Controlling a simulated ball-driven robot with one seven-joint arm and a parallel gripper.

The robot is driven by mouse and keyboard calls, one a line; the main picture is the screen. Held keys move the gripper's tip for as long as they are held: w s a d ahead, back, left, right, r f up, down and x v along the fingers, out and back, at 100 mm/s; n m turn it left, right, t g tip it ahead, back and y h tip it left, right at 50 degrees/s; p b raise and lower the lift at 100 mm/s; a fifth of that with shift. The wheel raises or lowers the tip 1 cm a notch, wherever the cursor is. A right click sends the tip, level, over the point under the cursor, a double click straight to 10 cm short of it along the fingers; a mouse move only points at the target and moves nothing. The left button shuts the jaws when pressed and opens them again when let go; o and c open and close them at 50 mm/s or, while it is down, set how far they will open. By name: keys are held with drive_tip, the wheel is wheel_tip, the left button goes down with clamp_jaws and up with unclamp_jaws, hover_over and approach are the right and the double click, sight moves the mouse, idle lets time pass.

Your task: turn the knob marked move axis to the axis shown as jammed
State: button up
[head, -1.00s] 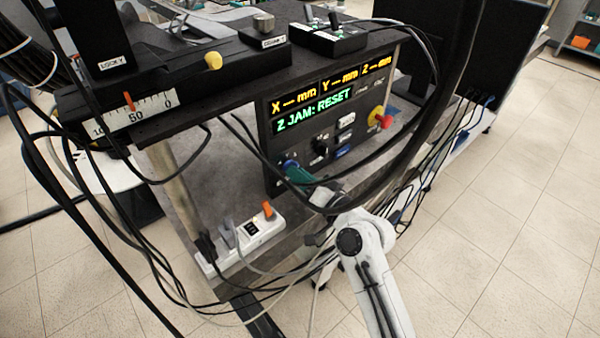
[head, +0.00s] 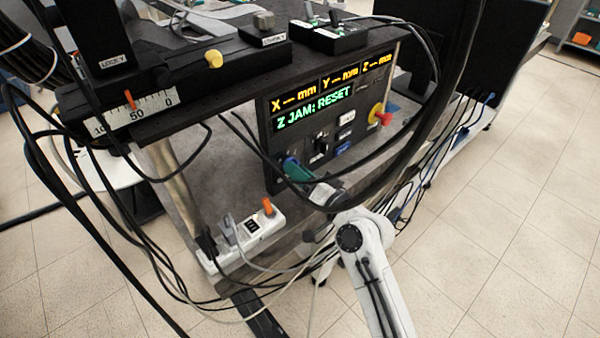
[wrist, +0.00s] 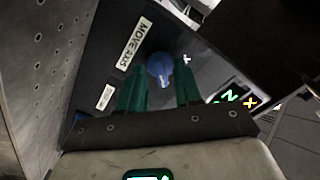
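The control panel (head: 268,150) shows "Z JAM: RESET" in green on its display (head: 314,110). The blue knob (wrist: 160,68) sits beside a "MOVE AXIS" label (wrist: 129,43) in the wrist view; in the head view the knob (head: 289,162) shows at the panel's lower left, partly hidden by my fingers. My gripper (wrist: 161,75) has its two green fingers apart, one on each side of the knob; whether they touch it I cannot tell. My gripper (head: 297,170) also points at the panel in the head view. The knob's pointer direction is unclear.
A black knob (head: 320,144), a blue button (head: 343,149) and a red-and-yellow stop button (head: 379,116) are on the same panel. Black cables (head: 440,130) hang across the panel and my arm. A power strip (head: 245,236) lies below left.

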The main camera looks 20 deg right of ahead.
drive_tip(key=shift+o, duration=0.3)
drive_tip(key=b+v, duration=0.1)
drive_tip(key=v, duration=0.9)
drive_tip(key=shift+s+d+b, duration=0.15)
drive_tip(key=shift+s+b, duration=0.25)
drive_tip(key=s+f+n+g+h, duration=0.2)
drive_tip(key=s+f+n+g, duration=0.3)
drive_tip(key=s+f+g, duration=0.6)
drive_tip(key=s+d+f+g+h, duration=0.2)
drive_tip(key=s, duration=0.6)
drive_tip(key=s+d+f+g+h+p, duration=0.1)
drive_tip(key=s+d+f+g, duration=0.1)
drive_tip(key=s, duration=0.7)
drive_tip(key=shift+d+f+g+h, duration=0.25)
drive_tip(key=shift+f+g+h, duration=0.15)
drive_tip(key=shift+f+g, duration=0.25)
drive_tip(key=shift+w, duration=0.1)
